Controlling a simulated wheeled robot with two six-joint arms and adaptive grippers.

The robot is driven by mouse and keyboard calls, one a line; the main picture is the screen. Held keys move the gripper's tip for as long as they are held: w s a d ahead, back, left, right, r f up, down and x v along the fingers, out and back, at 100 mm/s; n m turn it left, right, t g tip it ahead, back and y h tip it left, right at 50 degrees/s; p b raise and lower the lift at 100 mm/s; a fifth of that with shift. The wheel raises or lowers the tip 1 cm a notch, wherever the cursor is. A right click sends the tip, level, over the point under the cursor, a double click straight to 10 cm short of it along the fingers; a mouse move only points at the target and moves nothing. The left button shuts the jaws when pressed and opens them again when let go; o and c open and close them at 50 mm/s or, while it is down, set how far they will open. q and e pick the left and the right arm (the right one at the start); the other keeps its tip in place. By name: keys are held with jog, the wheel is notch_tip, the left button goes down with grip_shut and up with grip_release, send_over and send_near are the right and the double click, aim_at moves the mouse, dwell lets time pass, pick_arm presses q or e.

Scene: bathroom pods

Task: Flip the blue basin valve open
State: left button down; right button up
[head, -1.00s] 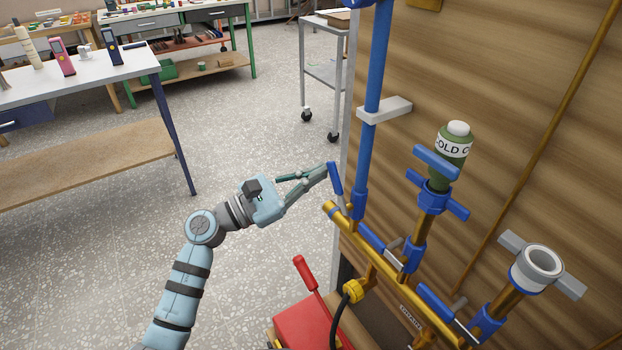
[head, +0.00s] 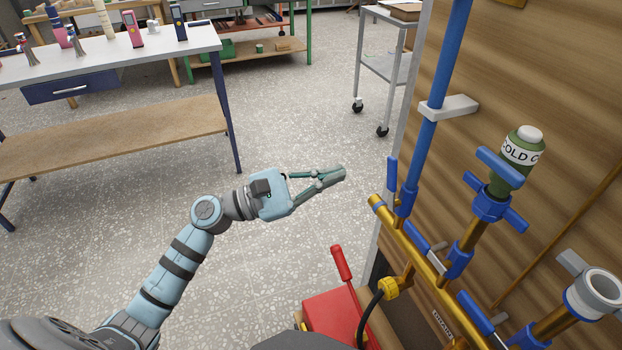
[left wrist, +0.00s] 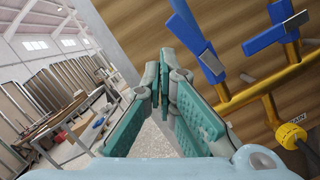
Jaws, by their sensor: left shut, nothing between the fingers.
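A brass manifold (head: 411,232) with blue fittings runs along the wooden wall. A blue lever (head: 392,175) stands nearly upright at its far left end, beside the blue riser pipe. More blue levers lie along the manifold, one near the middle (head: 425,241) and one lower (head: 475,312); I cannot tell from any label which is the basin valve. My left gripper (head: 338,173) is shut and empty, left of the upright lever with a clear gap. In the left wrist view its fingers (left wrist: 168,75) meet, with blue levers (left wrist: 210,58) to their right. My right gripper is not in view.
A green capped bottle marked "COLD" (head: 520,158) sits above a blue cross-shaped fitting. A grey cart (head: 385,65) and a workbench (head: 120,60) stand behind; the floor between is free.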

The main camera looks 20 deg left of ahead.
pick_arm(q)
jog(key=v, duration=0.4)
jog(key=shift+s+a, duration=0.15)
